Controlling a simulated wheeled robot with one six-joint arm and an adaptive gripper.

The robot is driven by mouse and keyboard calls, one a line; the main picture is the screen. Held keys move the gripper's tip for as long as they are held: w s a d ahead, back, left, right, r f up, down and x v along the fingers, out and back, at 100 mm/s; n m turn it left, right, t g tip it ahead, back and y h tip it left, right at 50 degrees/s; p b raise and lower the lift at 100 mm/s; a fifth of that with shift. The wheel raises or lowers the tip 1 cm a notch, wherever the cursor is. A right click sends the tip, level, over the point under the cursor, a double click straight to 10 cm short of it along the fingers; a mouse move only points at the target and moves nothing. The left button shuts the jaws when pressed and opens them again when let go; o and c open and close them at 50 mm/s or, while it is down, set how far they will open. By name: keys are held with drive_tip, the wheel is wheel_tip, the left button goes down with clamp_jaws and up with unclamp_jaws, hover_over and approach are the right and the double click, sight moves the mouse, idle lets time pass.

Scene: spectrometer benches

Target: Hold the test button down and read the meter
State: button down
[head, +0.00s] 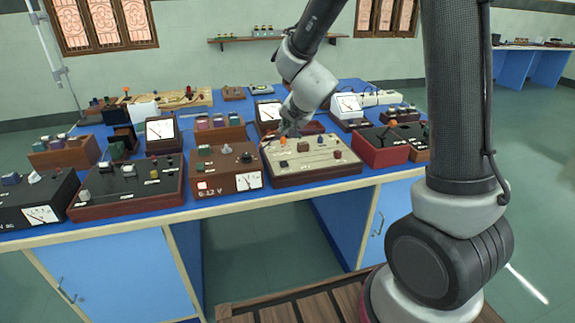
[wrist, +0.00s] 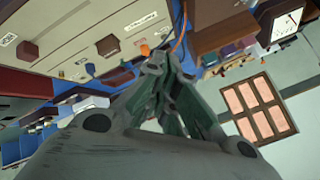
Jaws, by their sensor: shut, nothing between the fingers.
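My gripper (head: 288,130) is shut and empty, above the back left part of a cream-topped panel (head: 325,172) in a wooden case. In the wrist view its fingertips (wrist: 158,66) are together, close to an orange knob (wrist: 145,50) on that panel. I cannot tell whether they touch anything. The panel also carries a dark block (head: 303,147) and a red-brown knob (head: 337,154). I cannot tell which part is the test button. A white-faced meter (head: 248,181) is on the brown box (head: 215,186) to the left; its reading is too small to make out.
Other instrument boxes crowd the blue bench, among them a dark-topped box (head: 130,187) on the left and a red box (head: 378,150) on the right. More meters stand behind, one (head: 160,128) at the back left. Little bench top is free.

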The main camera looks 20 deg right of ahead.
sight(287, 162)
drive_tip(key=shift+f, duration=0.1)
drive_tip(key=shift+f, duration=4.35)
drive_tip(key=shift+f, duration=0.35)
drive_tip(key=shift+f, duration=0.5)
drive_tip(key=shift+r, duration=0.15)
idle(0.9)
drive_tip(key=shift+r, duration=0.75)
